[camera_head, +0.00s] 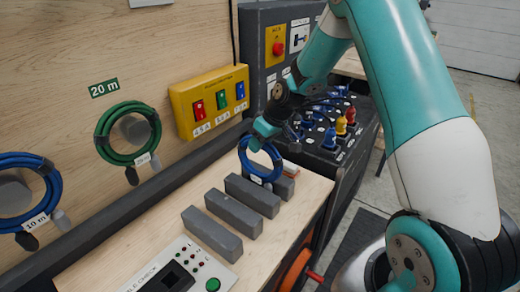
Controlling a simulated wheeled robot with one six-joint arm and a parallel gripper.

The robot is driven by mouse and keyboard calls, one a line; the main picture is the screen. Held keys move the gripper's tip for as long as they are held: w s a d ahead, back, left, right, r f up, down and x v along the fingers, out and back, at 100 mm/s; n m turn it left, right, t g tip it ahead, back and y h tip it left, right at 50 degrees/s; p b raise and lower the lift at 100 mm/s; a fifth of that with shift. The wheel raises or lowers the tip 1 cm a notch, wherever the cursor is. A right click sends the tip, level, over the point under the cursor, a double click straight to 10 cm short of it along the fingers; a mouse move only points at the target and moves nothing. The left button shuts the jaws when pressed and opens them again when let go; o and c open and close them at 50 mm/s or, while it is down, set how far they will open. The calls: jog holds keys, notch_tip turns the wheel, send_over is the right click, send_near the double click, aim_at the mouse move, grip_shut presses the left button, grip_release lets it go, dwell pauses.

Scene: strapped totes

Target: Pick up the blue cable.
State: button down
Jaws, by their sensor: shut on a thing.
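A blue cable coil (243,154) with a small white tag hangs from my gripper (256,141) over the wooden bench. My gripper is shut on the top of the coil, and its fingertips are small and partly hidden. The coil's lower part is in front of or against the farthest grey block; I cannot tell if it touches. A second blue cable coil (52,184), tagged 10 m, hangs on the wall at the far left, cut off by the picture edge.
Grey blocks (211,234) stand in a row on the bench (290,222). A control panel (180,275) is at the front. A green coil (101,137) hangs under a 20 m sign. A yellow switch box (208,103) is on the wall. A dark connector rack (352,150) stands right.

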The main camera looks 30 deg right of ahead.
notch_tip(320, 180, up, 19)
jog(key=b, duration=0.3)
dwell(0.5)
jog(key=shift+f, duration=0.1)
